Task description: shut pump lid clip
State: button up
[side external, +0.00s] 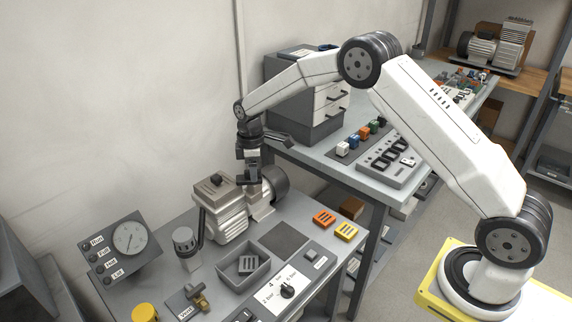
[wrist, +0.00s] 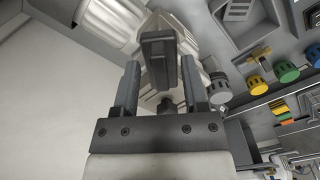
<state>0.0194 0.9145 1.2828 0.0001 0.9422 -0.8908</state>
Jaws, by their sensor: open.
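The pump (side external: 222,212) is a pale ribbed unit with a dark round motor end, standing at the back of the grey bench. A dark knob (side external: 216,179) sits on its top. My gripper (side external: 252,178) points down over the pump's right part, close to it. In the wrist view my gripper (wrist: 159,78) has its two fingers apart. A dark grey upright block (wrist: 158,60), perhaps the lid clip, shows between the fingers; I cannot tell whether they touch it. The pale pump body (wrist: 165,22) lies behind. The clip is not clearly seen in the side view.
A gauge panel (side external: 128,246), a small grey cylinder (side external: 186,241) and a grey tray (side external: 243,267) stand near the pump. Orange (side external: 324,218) and yellow (side external: 346,231) blocks lie at the right. A dark flat pad (side external: 284,238) is bare.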

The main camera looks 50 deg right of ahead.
jog(key=shift+r, duration=3.9)
jog(key=s+a+f+m+t, duration=0.1)
jog(key=s+m, duration=0.9)
jog(key=s, duration=1.8)
jog(key=shift+s+f+t, duration=0.15)
jog(key=shift+f+t, duration=0.4)
jog(key=shift+t, duration=0.25)
